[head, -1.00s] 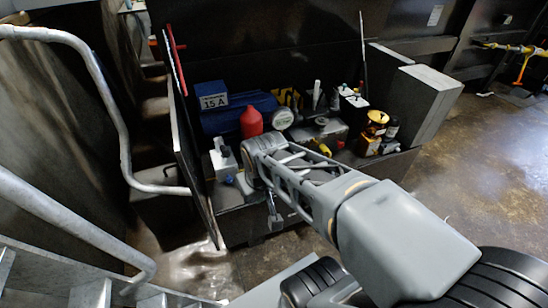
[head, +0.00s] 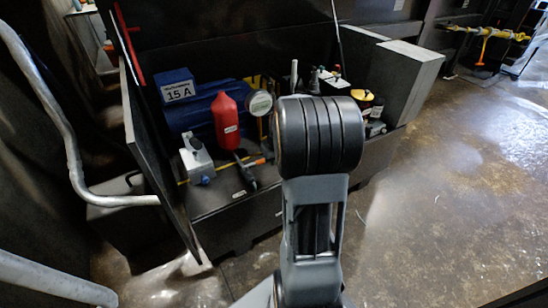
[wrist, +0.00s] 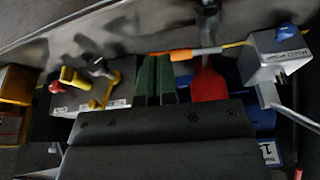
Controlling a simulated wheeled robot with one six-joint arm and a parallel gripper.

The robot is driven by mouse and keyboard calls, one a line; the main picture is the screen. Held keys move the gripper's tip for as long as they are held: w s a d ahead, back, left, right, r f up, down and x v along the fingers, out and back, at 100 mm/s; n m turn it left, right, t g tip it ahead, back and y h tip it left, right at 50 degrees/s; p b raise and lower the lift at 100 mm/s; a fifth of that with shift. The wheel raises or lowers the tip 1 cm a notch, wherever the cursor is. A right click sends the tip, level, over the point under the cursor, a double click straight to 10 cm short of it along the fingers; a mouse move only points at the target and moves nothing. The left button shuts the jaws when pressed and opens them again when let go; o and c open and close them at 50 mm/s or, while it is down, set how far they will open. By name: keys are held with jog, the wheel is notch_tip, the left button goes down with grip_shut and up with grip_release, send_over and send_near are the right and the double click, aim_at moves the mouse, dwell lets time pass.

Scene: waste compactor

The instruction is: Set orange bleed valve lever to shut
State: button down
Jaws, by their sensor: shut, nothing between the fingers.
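The orange lever (wrist: 170,56) lies roughly level across the upper middle of the wrist view, beside a grey fitting and a thin yellow line. It also shows in the head view (head: 256,161), left of my arm. The green fingers of my gripper (wrist: 158,62) are shut and empty. Their tips appear close to the orange lever. I cannot tell whether they touch it. In the head view my arm hides the gripper.
A red bottle (head: 225,122) stands behind the lever, near a blue tank (head: 199,120). A grey block with a blue knob (wrist: 280,52) is to the right in the wrist view. A yellow-handled valve (wrist: 76,78) is left. The dark side panel (head: 160,150) rises at left.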

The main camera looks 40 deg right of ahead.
jog(key=w+d+f+b, duration=0.1)
jog(key=w+f+b, duration=0.1)
jog(key=w+f, duration=0.3)
dwell(0.3)
jog(key=shift+w, duration=0.15)
